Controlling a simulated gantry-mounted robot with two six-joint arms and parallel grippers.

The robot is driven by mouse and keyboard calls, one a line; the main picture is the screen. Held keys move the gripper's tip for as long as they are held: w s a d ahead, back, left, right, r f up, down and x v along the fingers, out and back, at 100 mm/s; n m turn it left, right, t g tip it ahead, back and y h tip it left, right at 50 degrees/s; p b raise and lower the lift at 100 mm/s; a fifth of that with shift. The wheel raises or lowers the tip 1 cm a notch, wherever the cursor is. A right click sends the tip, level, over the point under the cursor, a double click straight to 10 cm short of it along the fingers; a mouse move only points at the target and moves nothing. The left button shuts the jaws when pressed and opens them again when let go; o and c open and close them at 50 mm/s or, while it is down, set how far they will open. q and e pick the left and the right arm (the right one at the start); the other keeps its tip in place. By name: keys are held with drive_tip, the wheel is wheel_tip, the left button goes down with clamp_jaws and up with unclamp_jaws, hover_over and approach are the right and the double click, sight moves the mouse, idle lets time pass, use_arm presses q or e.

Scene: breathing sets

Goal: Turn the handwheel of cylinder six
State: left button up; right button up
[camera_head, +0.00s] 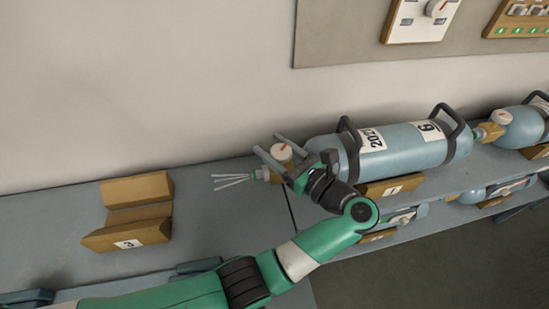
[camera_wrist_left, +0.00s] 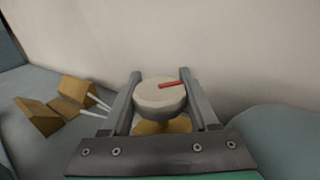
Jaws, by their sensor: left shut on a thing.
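Cylinder six (camera_head: 400,147) is a blue-grey bottle lying on its side on the shelf, with a "6" label and black carrying handles. Its handwheel (camera_head: 282,152) is a pale round knob with a red mark, on the brass valve at the cylinder's left end. In the left wrist view the handwheel (camera_wrist_left: 160,96) sits between the two fingers, its red mark pointing right. My left gripper (camera_head: 268,149) is shut on the handwheel, with one grey finger on each side. My right gripper is in neither view.
An empty wooden cradle labelled 3 (camera_head: 130,212) stands on the shelf (camera_head: 215,225) at left. Thin pale prongs (camera_head: 231,181) stick out left of the valve. Another cylinder (camera_head: 522,127) lies at right, and more lie on a lower level. Wall panels (camera_head: 420,20) hang above.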

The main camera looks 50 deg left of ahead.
use_arm(q)
drive_tip(key=shift+r, duration=0.1)
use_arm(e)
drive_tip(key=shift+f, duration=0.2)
use_arm(q)
drive_tip(key=o, duration=1.4)
drive_tip(key=shift+a, duration=0.1)
drive_tip(key=shift+c, duration=0.2)
